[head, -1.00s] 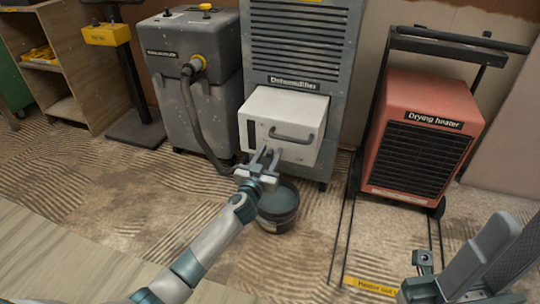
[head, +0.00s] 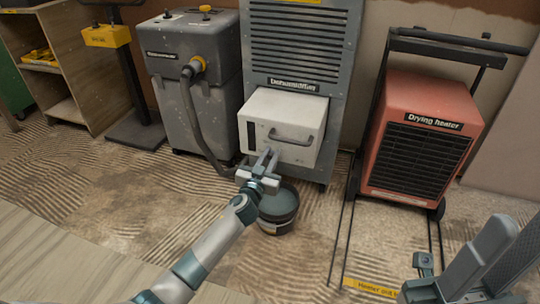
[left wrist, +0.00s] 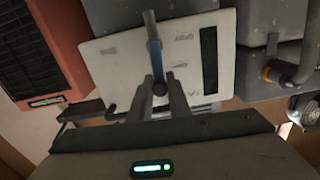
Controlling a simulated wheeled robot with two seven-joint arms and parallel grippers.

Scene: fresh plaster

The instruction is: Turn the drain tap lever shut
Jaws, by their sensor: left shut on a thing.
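The drain tap lever (left wrist: 153,50) is a blue bar in front of the white tank (left wrist: 118,58) in the left wrist view. My left gripper (left wrist: 161,77) is shut on the lever, one grey finger on each side of it. In the head view the left gripper (head: 268,157) is at the lower front of the white tank (head: 283,110), above a dark bucket (head: 278,207); the lever is too small to make out there. Part of my right gripper (head: 480,262) shows at the lower right, away from the tank, and its opening is unclear.
The tall grey dehumidifier (head: 345,75) holds the tank. A grey machine with a hose (head: 196,100) stands to its left. A red drying heater (head: 420,135) on a trolley stands to its right. The ridged floor in front is mostly clear.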

